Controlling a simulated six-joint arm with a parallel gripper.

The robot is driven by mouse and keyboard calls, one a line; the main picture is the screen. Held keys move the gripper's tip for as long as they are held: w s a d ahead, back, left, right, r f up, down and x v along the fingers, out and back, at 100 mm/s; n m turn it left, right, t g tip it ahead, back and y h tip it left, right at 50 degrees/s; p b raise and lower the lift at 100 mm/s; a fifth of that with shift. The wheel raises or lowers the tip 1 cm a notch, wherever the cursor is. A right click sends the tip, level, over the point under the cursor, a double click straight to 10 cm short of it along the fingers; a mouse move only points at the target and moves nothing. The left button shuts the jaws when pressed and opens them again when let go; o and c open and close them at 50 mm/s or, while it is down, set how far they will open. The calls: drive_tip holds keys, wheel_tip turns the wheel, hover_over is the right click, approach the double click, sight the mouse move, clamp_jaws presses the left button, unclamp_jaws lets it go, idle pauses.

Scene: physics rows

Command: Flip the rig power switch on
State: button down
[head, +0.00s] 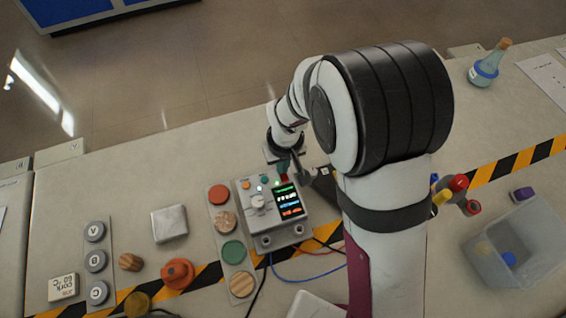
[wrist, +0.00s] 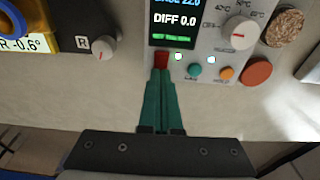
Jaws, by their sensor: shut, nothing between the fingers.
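The rig (head: 262,226) is a light grey box with a lit screen (head: 289,200), a dial and small coloured buttons. In the wrist view the lit screen (wrist: 174,22) reads "DIFF 0.0". A red switch (wrist: 161,60) sits at the rig's edge beside the screen; in the head view it is a small red patch (head: 284,175). My gripper (wrist: 160,72) is shut and empty, its green fingers together with their tips at the red switch. Contact is not clear, and the fingertips partly cover the switch, so its position cannot be told. The gripper is small and partly hidden in the head view.
A teal button (wrist: 195,71), an orange button (wrist: 226,73) and a dial (wrist: 238,37) sit close by on the rig. A panel of round discs (head: 233,251) stands left of the rig. Cables (head: 312,279) run in front. A clear bin (head: 520,245) stands at the right.

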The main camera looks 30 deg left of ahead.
sight(285, 179)
drive_tip(key=shift+s+d, duration=0.1)
drive_tip(key=shift+s+d+r, duration=0.1)
drive_tip(key=shift+s+d, duration=0.4)
wheel_tip(285, 179, up, 14)
drive_tip(key=s+d, duration=0.1)
idle(0.5)
drive_tip(key=shift+w+a, duration=0.45)
